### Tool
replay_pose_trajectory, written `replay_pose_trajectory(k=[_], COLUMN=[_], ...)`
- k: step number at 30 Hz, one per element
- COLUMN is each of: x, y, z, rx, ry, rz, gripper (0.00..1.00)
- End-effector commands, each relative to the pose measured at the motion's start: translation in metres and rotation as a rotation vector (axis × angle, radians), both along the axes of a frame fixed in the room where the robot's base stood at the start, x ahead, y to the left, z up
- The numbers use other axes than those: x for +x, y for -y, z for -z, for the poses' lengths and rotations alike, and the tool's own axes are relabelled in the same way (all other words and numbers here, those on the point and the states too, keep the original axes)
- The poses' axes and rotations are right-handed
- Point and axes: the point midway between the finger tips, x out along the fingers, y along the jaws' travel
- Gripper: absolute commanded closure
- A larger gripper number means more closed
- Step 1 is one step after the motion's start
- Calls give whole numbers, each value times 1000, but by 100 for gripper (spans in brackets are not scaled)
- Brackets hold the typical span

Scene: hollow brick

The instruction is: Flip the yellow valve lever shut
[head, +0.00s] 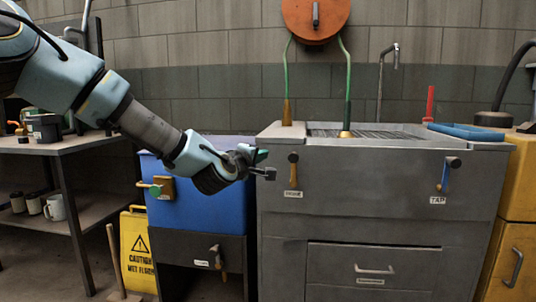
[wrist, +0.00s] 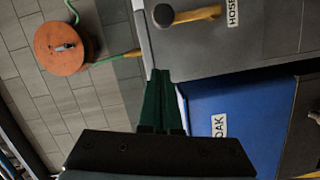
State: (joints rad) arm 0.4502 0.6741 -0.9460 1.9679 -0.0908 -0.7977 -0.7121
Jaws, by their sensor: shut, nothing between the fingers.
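The yellow valve lever (head: 293,176) hangs straight down from a dark round knob on the left of the grey sink unit's front, above a HOSE label. In the wrist view, which is turned on its side, the lever (wrist: 197,15) is at the top, pointing from its knob toward the label. My gripper (head: 262,156) is just left of the lever in the head view, near the unit's left corner. Its dark green fingers (wrist: 160,78) are closed together and empty, with a gap between them and the lever in the wrist picture.
A blue-handled TAP lever (head: 444,178) is on the right of the grey sink unit (head: 370,190). A blue tub (head: 225,208) stands left of it, with another lever (head: 216,256) below. An orange hose reel (head: 316,18) hangs on the wall. A caution sign (head: 138,245) stands at left.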

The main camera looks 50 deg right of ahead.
Motion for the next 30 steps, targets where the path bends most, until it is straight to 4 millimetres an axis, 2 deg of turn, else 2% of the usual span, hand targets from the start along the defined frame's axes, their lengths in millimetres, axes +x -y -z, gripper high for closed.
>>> replay_pose_trajectory(k=[3, 9, 30], x=[-7, -14, -15], y=[-21, -41, -45], z=[-2, -3, -2], rx=[1, 0, 3], ry=[3, 1, 1], rz=[0, 0, 1], gripper=[100, 100, 100])
